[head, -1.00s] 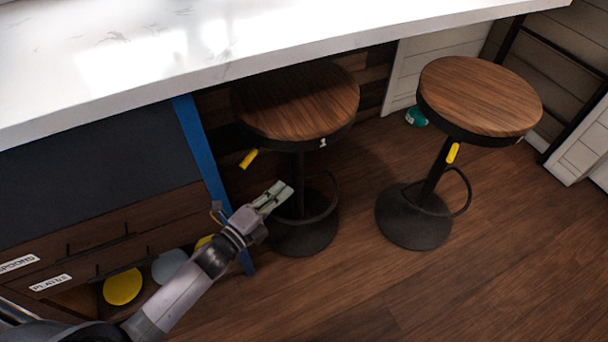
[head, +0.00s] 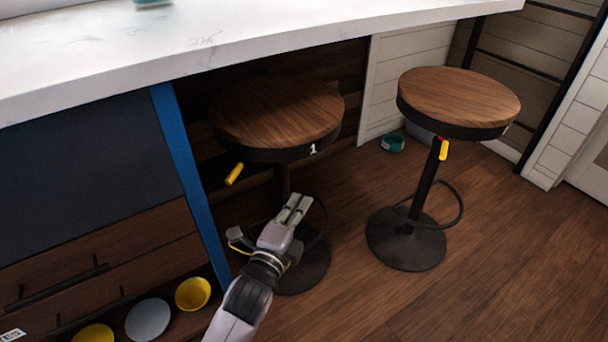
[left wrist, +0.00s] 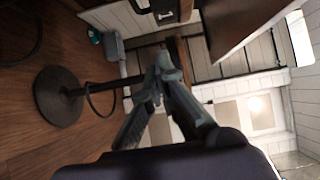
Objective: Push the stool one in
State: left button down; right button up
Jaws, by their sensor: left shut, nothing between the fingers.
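Stool one (head: 277,112) has a round brown wooden seat with a dark rim marked "1", a yellow lever, a dark post and a round base. Its seat is partly under the white counter (head: 230,38). My left gripper (head: 293,207) is shut and empty, below the seat and in front of the post, hiding part of the post and foot ring. I cannot tell whether it touches them. In the left wrist view the shut fingers (left wrist: 163,68) point up the picture; a stool's round base (left wrist: 58,97) lies left of them. My right gripper is not in view.
A second stool (head: 458,100) stands to the right. A teal container (head: 393,142) is on the floor behind it. A blue panel edge (head: 190,180) and drawers (head: 100,260) are at left, with a yellow bowl (head: 193,293) below. Floor at front right is clear.

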aim_at(291, 160)
pick_arm(q)
jog(key=shift+w+a+b+x, duration=0.15)
jog(key=shift+a+b+x, duration=0.35)
jog(key=shift+x, duration=1.6)
jog(key=shift+w+a+b+x, duration=0.15)
jog(key=shift+a+b+x, duration=0.35)
jog(key=shift+x, duration=1.6)
jog(key=shift+w+a+b+x, duration=0.15)
jog(key=shift+a+b+x, duration=0.3)
jog(key=shift+x, duration=1.65)
jog(key=shift+d, duration=0.1)
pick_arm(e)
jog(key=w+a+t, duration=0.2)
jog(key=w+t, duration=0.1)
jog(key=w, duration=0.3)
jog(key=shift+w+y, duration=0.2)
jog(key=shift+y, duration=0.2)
